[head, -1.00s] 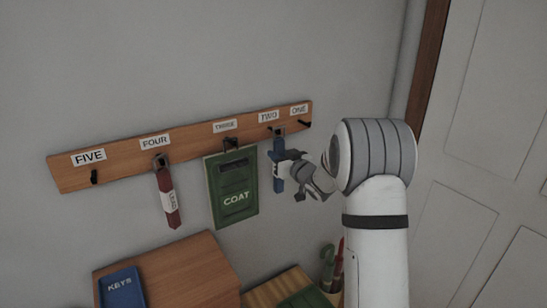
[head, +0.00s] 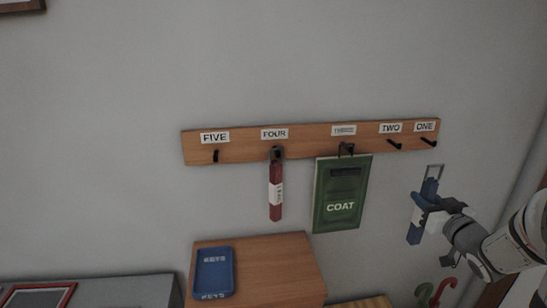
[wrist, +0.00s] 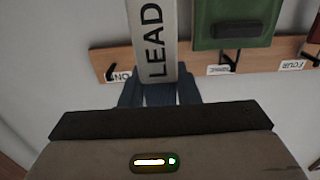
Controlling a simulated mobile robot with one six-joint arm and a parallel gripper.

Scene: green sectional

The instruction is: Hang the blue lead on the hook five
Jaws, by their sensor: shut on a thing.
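The blue lead (head: 413,235) is in my gripper (head: 428,213), off the rack, in front of the wall below the labels TWO and ONE. Its metal loop (head: 434,171) points up. In the wrist view its white LEAD label (wrist: 155,38) stands between my fingers (wrist: 158,95), which are shut on it. Hook five (head: 215,156) is an empty black hook under the FIVE label, at the left end of the wooden rack (head: 240,149).
A red lead (head: 275,200) hangs on hook four. A green COAT pouch (head: 335,215) hangs on hook three, between my gripper and the left hooks. Hooks two (head: 395,145) and one (head: 430,143) are empty. A wooden cabinet (head: 285,265) bearing a blue KEYS tray (head: 213,271) stands below.

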